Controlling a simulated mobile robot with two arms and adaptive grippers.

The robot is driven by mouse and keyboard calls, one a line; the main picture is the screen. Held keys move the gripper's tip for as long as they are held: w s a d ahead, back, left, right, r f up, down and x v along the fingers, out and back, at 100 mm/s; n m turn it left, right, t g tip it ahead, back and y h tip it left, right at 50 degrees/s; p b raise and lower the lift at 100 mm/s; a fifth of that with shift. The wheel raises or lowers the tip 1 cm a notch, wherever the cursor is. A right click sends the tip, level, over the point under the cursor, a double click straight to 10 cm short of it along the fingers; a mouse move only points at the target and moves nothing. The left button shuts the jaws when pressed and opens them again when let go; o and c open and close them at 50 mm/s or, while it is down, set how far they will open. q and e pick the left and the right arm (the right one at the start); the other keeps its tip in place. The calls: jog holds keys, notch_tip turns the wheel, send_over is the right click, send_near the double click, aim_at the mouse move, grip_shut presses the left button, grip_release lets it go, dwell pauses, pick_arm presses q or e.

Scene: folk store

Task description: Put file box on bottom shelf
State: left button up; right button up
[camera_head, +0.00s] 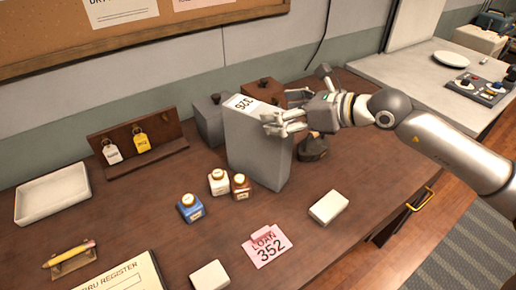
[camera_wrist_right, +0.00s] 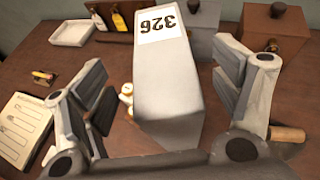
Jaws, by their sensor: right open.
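The tall grey file box (camera_head: 258,152) stands upright on the brown wooden counter (camera_head: 150,210), with a white "326" label on its top. In the right wrist view the box (camera_wrist_right: 172,90) stands between the two spread fingers. My right gripper (camera_head: 272,124) is open at the box's upper right part, coming from the right; in the wrist view (camera_wrist_right: 163,72) gaps show between the fingers and the box sides. My left gripper is not in view. I cannot make out a bottom shelf in these views.
A pink "LOAN 352" card (camera_head: 267,246) and a white block (camera_head: 328,207) lie in front. Clear counter lies between them.

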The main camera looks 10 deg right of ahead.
aim_at(262, 110)
jog(key=p+x, duration=0.2)
jog(key=x, duration=0.2)
jog(key=shift+w+a, duration=0.15)
jog(key=shift+w, duration=0.15)
jog(key=shift+w+a+f, duration=0.1)
jog(key=shift+f, duration=0.05)
jog(key=shift+c, duration=0.6)
jog(key=c, duration=1)
jog(key=shift+f, duration=0.1)
grip_shut()
